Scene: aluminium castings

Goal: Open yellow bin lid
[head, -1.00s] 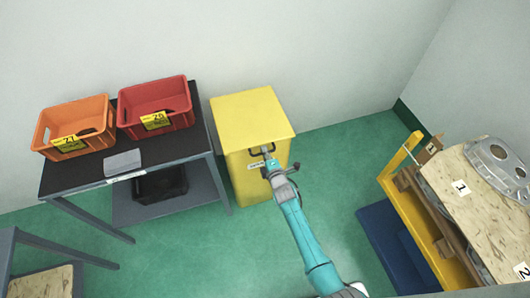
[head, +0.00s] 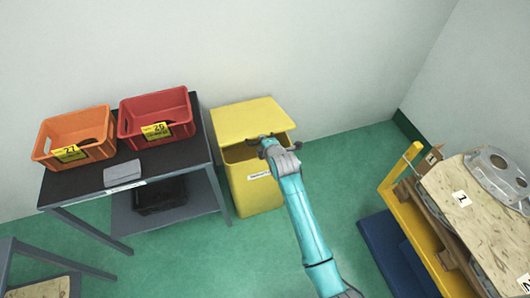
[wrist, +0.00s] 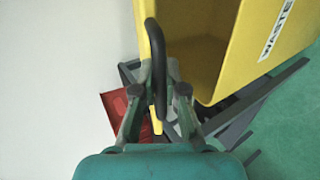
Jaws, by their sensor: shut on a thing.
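The yellow bin (head: 256,188) stands on the floor against the back wall, with a white label on its front. Its yellow lid (head: 250,118) is tilted up at the front, with a dark gap between it and the bin body. My gripper (head: 268,142) is at the lid's front edge. In the wrist view my gripper (wrist: 155,92) is shut on the black lid handle (wrist: 157,62). The lid shows there edge-on behind the handle, and the bin's open interior and label (wrist: 277,30) show to the right.
A dark-topped table (head: 95,182) stands left of the bin, carrying an orange crate (head: 75,138), a red crate (head: 156,118) and a grey block. A black container is on its lower shelf. A yellow-railed cart (head: 425,235) with castings is at right.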

